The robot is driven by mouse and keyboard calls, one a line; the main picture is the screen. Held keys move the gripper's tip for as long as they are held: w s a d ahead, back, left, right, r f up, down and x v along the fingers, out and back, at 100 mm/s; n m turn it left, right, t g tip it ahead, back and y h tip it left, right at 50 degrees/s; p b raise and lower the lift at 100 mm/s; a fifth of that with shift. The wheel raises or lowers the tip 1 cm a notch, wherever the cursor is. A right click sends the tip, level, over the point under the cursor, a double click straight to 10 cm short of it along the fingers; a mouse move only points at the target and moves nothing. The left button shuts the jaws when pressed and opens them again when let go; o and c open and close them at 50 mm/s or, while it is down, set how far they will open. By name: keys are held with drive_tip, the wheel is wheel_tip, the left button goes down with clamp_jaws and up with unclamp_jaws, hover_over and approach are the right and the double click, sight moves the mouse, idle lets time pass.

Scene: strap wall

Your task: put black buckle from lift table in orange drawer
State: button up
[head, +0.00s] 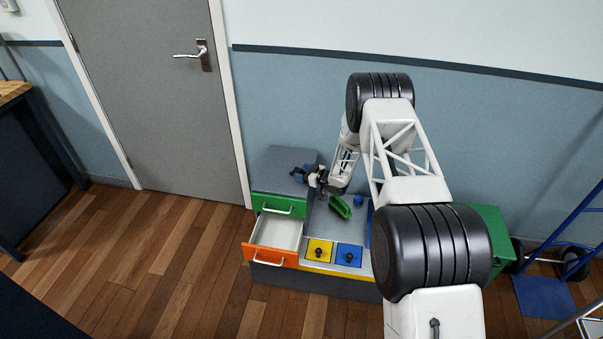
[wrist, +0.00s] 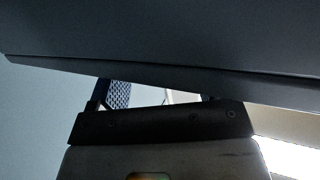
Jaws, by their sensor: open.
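The orange drawer (head: 270,263) is pulled open at the front left of the unit, and the part of its inside that I see looks empty. My gripper (head: 304,176) is open, small in the head view, beside the grey block above the green drawer and behind the orange drawer. In the wrist view its dark body and a textured finger pad (wrist: 120,95) show below a large dark grey surface. I cannot make out the black buckle or a lift table for certain in either view. Nothing is clearly seen between the fingers.
A shut green drawer (head: 278,206) sits behind the open one. Yellow (head: 319,250) and blue (head: 348,256) panels with black knobs lie to the right. A green piece (head: 340,206) and a small blue piece (head: 358,200) stand on the grey top. My arm hides the unit's right part.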

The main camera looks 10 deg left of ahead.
drive_tip(key=v, duration=1.1)
drive_tip(key=shift+r, duration=0.15)
idle(0.3)
